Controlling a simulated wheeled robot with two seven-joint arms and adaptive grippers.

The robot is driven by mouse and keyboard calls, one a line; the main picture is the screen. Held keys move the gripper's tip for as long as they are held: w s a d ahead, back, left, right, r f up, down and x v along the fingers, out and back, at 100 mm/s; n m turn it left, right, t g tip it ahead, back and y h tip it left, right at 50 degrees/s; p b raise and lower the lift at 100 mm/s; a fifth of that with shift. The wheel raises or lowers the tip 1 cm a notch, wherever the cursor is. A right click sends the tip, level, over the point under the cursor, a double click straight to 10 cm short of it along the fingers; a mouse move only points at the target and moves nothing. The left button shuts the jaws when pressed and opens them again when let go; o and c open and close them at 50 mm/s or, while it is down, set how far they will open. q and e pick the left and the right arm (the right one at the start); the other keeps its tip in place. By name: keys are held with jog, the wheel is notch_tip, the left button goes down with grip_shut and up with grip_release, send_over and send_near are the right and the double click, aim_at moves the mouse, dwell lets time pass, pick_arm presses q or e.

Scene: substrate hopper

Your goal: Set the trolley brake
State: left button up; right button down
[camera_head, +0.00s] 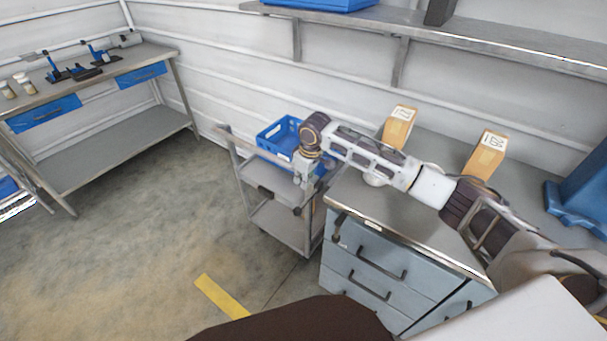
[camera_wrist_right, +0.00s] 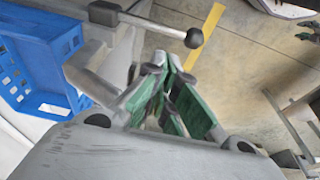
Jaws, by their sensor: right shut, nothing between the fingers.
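The grey trolley (camera_head: 273,214) stands at the left end of the drawer cabinet, with its shelves facing me. In the right wrist view a lever (camera_wrist_right: 150,23) with a dark round knob (camera_wrist_right: 193,38) shows beside the trolley; I take it for the brake lever. My right gripper (camera_head: 303,183) points down at the trolley's right side. In its wrist view the green-padded fingers (camera_wrist_right: 169,84) are shut and empty, below the lever in the picture. Whether they touch it I cannot tell. My left gripper is not in view.
A blue crate (camera_head: 279,139) sits on the trolley's top. The cabinet (camera_head: 385,262) with a grey worktop carries two labelled boxes (camera_head: 399,123) (camera_head: 485,153) and a blue hopper-like part (camera_head: 582,196). A workbench (camera_head: 110,68) stands at far left. Floor left of the trolley is clear.

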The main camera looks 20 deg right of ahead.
aim_at(308, 200)
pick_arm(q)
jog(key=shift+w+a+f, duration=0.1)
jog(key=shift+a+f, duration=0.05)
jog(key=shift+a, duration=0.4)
pick_arm(e)
jog(key=s+d+x, duration=0.1)
jog(key=x, duration=0.6)
jog(key=shift+f, duration=0.2)
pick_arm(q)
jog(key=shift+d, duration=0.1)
pick_arm(e)
jog(key=shift+s, duration=0.1)
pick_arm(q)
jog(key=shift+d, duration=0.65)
pick_arm(e)
jog(key=shift+f, duration=0.1)
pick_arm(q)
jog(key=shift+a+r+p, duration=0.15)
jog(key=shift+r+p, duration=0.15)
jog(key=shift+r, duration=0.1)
pick_arm(e)
jog(key=shift+f+h, duration=0.15)
jog(key=shift+h, duration=0.25)
